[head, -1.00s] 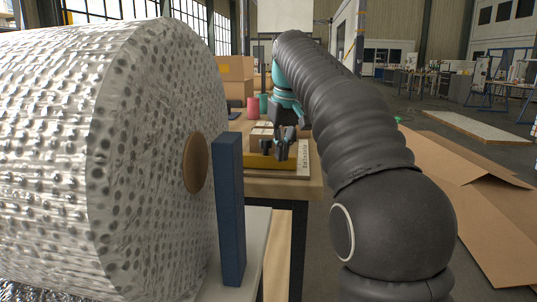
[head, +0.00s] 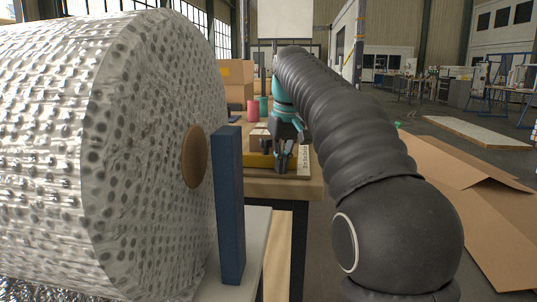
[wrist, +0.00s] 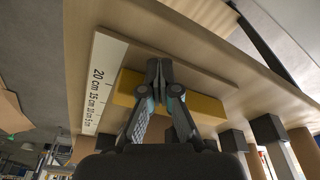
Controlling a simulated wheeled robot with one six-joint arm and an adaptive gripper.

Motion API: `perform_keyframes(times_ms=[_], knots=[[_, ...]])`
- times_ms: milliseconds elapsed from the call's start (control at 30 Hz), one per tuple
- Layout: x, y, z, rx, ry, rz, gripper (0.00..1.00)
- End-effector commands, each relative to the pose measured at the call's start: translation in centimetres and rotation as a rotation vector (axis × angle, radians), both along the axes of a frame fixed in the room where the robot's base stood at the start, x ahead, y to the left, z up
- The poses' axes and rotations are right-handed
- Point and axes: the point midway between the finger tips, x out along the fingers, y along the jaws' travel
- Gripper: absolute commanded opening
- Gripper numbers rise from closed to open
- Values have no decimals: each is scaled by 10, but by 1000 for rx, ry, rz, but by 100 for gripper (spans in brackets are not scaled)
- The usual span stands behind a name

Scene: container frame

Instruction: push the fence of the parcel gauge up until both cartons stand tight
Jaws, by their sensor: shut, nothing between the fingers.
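The parcel gauge (head: 302,168) lies on the wooden bench, its printed scale along the right edge; the scale (wrist: 97,92) also shows in the wrist view. The yellow fence (head: 258,160) lies across the gauge's near part; in the wrist view the fence (wrist: 205,106) runs behind my fingers. The brown cartons (head: 258,139) stand beyond the fence, partly hidden by my gripper, and I cannot tell how tight they stand. My gripper (head: 282,167) is shut and empty, low at the fence's right part. Its fingertips (wrist: 159,66) overlap the fence in the wrist view; contact is unclear.
A large silver bubble-wrap roll (head: 120,150) and a blue upright post (head: 229,205) fill the left foreground. A red spool (head: 253,110) and large cardboard boxes (head: 237,80) stand farther back on the bench. Flat cardboard (head: 460,185) lies on the floor at the right.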

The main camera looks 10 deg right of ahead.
Motion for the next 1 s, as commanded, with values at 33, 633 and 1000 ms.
perform_keyframes(times_ms=[33, 633, 1000], knots=[[1, 0, 0, 0, 1, 0, 0], [20, -7, 5, 0, -6, 0, 0], [32, -11, 4, 0, -7, -1, 0]])
